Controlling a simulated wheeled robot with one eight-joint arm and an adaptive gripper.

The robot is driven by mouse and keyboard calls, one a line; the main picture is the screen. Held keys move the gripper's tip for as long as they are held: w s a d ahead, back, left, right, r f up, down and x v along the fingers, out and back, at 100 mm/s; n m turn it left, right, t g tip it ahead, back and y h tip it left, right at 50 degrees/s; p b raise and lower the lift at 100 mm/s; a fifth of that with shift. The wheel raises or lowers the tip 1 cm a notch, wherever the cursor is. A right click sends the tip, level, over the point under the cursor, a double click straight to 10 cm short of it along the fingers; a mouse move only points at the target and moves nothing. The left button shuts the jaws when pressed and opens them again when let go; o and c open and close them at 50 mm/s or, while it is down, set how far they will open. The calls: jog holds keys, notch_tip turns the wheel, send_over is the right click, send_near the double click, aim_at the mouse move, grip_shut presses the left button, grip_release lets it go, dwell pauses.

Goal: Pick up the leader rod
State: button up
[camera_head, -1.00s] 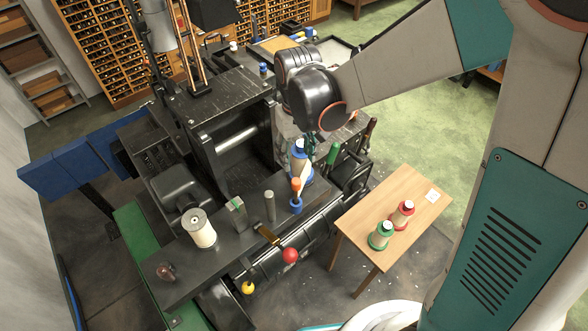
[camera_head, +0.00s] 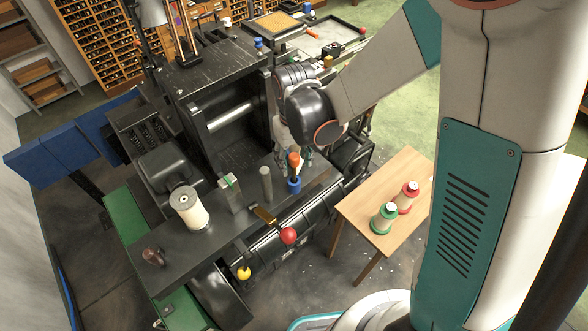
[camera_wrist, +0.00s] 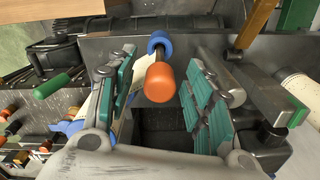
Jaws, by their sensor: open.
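A rod with an orange end (camera_head: 294,161) stands upright in a blue collar (camera_head: 294,184) on the dark bench; I take it to be the leader rod. In the wrist view, its orange end (camera_wrist: 160,83) points toward the camera, with the blue collar (camera_wrist: 159,41) behind it. My gripper (camera_wrist: 160,64) is open, with one green-padded finger on each side of the rod. Gaps show on both sides, so the fingers look apart from it. In the head view, my wrist is just behind the rod, and the fingers are mostly hidden.
A grey post (camera_head: 266,184), a block with a green strip (camera_head: 230,194) and a white spool (camera_head: 188,207) stand left of the rod. A red knob (camera_head: 288,235) sticks out in front. A wooden table (camera_head: 352,210) holds green and red spools.

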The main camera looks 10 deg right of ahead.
jog(key=shift+f, duration=0.1)
jog(key=shift+c, duration=0.6)
grip_shut()
notch_tip(320, 180, up, 20)
jog(key=p, duration=1.2)
jog(key=shift+d, duration=0.15)
